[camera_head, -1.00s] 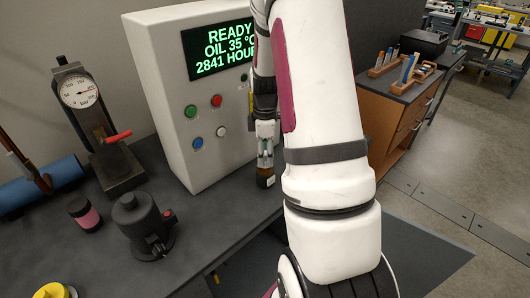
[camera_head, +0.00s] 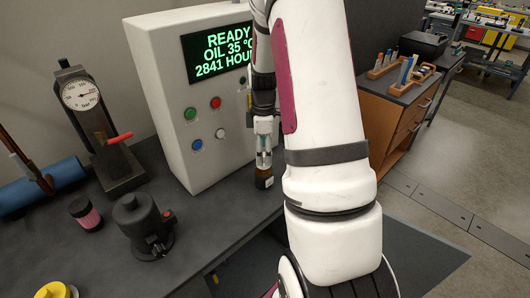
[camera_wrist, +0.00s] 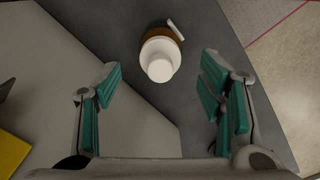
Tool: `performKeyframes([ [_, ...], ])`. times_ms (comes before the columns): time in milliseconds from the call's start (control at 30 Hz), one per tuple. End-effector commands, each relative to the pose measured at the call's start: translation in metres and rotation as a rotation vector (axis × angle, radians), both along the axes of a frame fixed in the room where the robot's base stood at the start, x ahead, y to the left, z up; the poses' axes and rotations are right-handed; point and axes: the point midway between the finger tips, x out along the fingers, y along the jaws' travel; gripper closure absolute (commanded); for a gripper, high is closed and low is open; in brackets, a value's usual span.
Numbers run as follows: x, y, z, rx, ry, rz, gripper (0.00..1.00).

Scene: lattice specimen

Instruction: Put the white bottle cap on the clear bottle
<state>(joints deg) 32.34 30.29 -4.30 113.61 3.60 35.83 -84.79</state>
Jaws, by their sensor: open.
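An amber-brown bottle (camera_head: 264,179) with a pale label stands on the dark bench, right of the control box. In the wrist view the same bottle (camera_wrist: 157,33) is seen from above. A white cap-like piece (camera_wrist: 160,70) is at its top; I cannot tell how firmly it sits. My gripper (camera_head: 264,157) is over the bottle, pointing down. In the wrist view my gripper (camera_wrist: 163,88) is open, with its teal finger pads wide apart and nothing held between them. The bottle top is near the middle of that gap, toward its far side. I cannot make out a separate clear bottle.
The control box (camera_head: 170,100) with a lit display stands close left of my gripper. A dial gauge stand (camera_head: 97,125), a dark pump-like device (camera_head: 142,225) and a pink-banded jar (camera_head: 85,214) are on the left bench. The bench edge is just right of the bottle.

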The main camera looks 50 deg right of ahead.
Motion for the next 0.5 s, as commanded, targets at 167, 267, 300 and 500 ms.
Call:
performKeyframes([
  [167,-0.001,0.000,0.013,0.000,0.000,0.000,0.37],
  [267,-0.001,0.000,0.019,0.000,-0.001,0.000,0.37],
  [300,-0.001,0.000,0.022,0.000,-0.001,0.001,0.37],
  [500,-0.001,0.000,0.032,0.000,0.000,0.000,0.37],
])
